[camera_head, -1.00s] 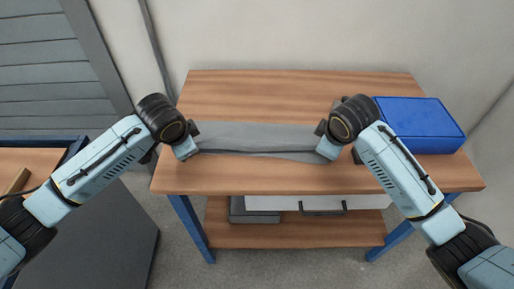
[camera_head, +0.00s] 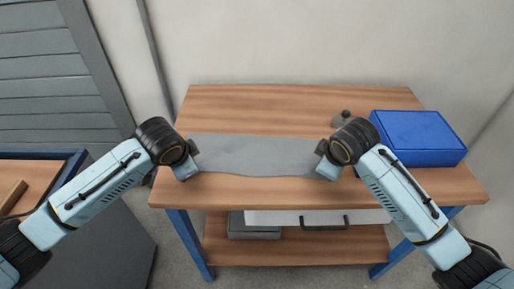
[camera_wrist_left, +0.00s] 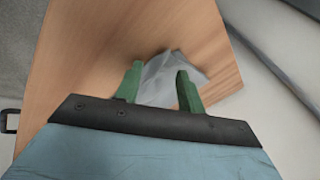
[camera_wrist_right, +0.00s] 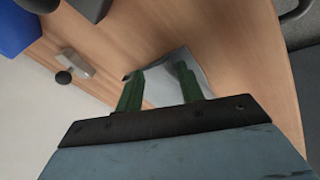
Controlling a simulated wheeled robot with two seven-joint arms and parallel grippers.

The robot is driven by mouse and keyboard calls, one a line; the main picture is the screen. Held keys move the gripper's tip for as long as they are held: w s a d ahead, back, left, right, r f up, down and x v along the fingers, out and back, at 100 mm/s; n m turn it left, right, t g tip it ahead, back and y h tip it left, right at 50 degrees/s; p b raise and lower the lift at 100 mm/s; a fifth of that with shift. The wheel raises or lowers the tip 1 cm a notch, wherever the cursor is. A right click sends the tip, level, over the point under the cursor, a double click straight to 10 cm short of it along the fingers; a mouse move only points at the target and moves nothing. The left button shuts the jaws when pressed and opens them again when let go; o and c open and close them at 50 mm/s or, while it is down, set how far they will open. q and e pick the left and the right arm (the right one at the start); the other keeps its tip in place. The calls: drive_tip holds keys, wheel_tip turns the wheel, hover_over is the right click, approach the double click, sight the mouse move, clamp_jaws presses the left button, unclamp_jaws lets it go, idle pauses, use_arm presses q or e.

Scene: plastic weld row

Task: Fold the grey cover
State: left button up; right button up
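The grey cover (camera_head: 255,153) lies as a long, low strip across the middle of the table, its front edge slightly wavy. I cannot tell how many layers it has. My left gripper (camera_head: 190,160) is at its left end and my right gripper (camera_head: 322,160) at its right end. In the left wrist view, the green fingers (camera_wrist_left: 158,85) stand apart with part of the cover (camera_wrist_left: 160,72) showing between and beyond them. In the right wrist view, the fingers (camera_wrist_right: 160,82) also stand apart, with the cover (camera_wrist_right: 165,88) between them. Fingertip contact with the cloth is unclear.
A blue box (camera_head: 418,138) stands on the right of the wooden table (camera_head: 260,103). A small grey object with a dark knob (camera_head: 344,118) is behind my right gripper. The back of the table is clear. A shelf below holds a grey item (camera_head: 254,228).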

use_arm(q)
drive_tip(key=shift+s+d, duration=0.1)
use_arm(e)
drive_tip(key=shift+s, duration=0.1)
use_arm(q)
drive_tip(key=v, duration=0.3)
drive_tip(key=shift+r, duration=0.4)
use_arm(e)
drive_tip(key=v, duration=0.3)
drive_tip(key=shift+r, duration=0.35)
use_arm(q)
drive_tip(key=s+v, duration=0.1)
drive_tip(key=v, duration=0.6)
drive_tip(key=shift+f, duration=0.3)
use_arm(e)
drive_tip(key=s+v, duration=0.1)
drive_tip(key=v, duration=0.6)
drive_tip(key=shift+f, duration=0.25)
